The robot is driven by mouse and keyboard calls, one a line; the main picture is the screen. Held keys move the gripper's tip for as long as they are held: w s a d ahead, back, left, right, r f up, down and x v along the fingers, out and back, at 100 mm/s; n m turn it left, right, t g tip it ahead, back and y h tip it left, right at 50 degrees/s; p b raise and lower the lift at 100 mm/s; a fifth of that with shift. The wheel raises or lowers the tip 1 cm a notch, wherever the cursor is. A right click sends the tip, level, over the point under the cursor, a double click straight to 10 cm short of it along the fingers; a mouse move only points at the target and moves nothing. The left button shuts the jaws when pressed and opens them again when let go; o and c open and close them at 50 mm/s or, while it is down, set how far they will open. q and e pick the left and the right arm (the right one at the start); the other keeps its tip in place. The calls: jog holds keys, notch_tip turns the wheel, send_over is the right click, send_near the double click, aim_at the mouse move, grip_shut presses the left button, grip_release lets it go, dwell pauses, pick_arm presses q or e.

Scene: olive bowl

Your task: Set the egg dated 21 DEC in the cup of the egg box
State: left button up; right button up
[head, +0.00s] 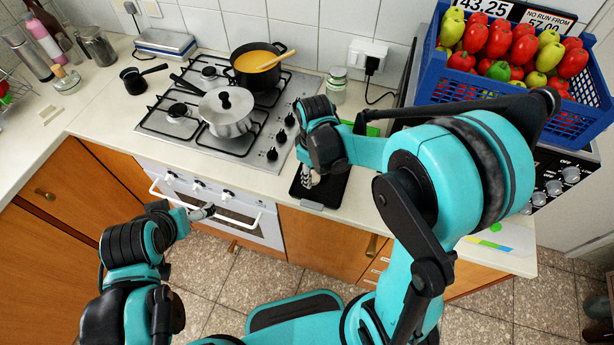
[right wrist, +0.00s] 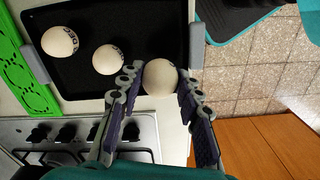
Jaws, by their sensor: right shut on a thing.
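In the right wrist view a black tray (right wrist: 90,20) bears two pale eggs, one at the left (right wrist: 60,41) and one nearer the middle (right wrist: 107,59). Each shows part of a "DEC" stamp; I cannot read the day numbers. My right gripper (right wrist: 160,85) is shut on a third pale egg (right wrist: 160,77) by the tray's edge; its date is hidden. I cannot tell whether this egg is lifted. The green egg box (right wrist: 24,75) lies beside the tray; it also shows in the head view (head: 373,130), partly behind my arm. My left gripper (head: 207,212) is away in front of the oven, its jaw state unclear.
The black tray (head: 333,190) sits at the counter's front edge. Left of it is the hob with a lidded pot (head: 226,112) and a soup pot (head: 259,68). A glass jar (head: 337,86) stands behind. A blue crate of peppers (head: 440,83) is at the right.

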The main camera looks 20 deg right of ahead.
jog(key=s+d+r+p, duration=0.2)
jog(key=s+d+r, duration=0.35)
jog(key=d, duration=0.25)
jog(key=w+d+f+b, duration=0.2)
jog(key=w+d, duration=0.1)
jog(key=w, duration=1.1)
jog(key=w+d+f+b, duration=0.1)
jog(key=w+d+f, duration=0.1)
jog(key=w, duration=1.1)
jog(key=shift+w+d+b, duration=0.4)
jog(key=shift+d, duration=0.15)
jog(key=shift+f+b, duration=1.15)
jog(key=shift+f, duration=0.65)
jog(key=shift+f+b, duration=0.9)
jog(key=shift+f, duration=0.5)
jog(key=o, duration=0.7)
